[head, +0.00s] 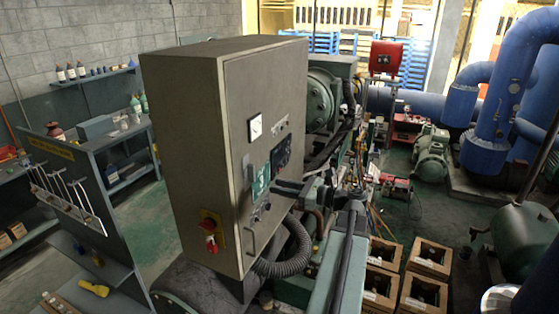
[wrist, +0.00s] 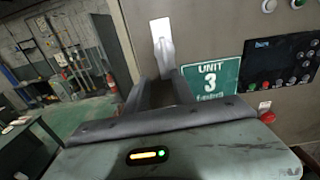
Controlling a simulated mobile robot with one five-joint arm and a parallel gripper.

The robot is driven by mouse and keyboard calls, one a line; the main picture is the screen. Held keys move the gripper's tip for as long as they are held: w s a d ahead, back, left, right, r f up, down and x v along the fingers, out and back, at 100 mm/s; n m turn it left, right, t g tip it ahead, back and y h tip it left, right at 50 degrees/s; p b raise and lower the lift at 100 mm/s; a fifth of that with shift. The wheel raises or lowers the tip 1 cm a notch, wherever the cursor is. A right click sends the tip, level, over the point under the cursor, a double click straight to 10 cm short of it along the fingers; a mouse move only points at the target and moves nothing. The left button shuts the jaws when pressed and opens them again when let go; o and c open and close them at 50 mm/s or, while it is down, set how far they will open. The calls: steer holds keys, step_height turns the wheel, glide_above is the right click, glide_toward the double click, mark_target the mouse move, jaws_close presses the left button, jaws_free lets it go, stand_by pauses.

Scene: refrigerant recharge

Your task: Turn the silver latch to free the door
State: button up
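The silver latch (wrist: 162,42) is a narrow, bright metal bar on the cabinet door, nearly upright and slightly tilted in the wrist view. My gripper (wrist: 161,80) is in front of it, its two dark fingers apart. The latch's lower end shows between the fingertips; I cannot tell whether they touch it. In the head view my gripper (head: 274,189) reaches from the right to the front of the grey cabinet door (head: 286,95), by the green sign. The door looks shut. I cannot make out the latch clearly in the head view.
A green "Unit 3" sign (wrist: 212,77) and a black control panel (wrist: 281,62) are right of the latch. A red rotary switch (head: 210,231) is on the cabinet's side. A thick corrugated hose (head: 294,250) bends below my arm. Wooden crates (head: 428,258) stand on the floor.

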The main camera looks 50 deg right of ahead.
mark_target(254, 175)
steer(key=w+a+r, duration=0.1)
steer(key=w, duration=0.7)
steer(key=shift+r+m, duration=0.25)
steer(key=shift+m, duration=0.15)
steer(key=shift+w, duration=0.2)
steer(key=shift+c, duration=0.9)
jaws_close()
steer(key=shift+s, duration=0.1)
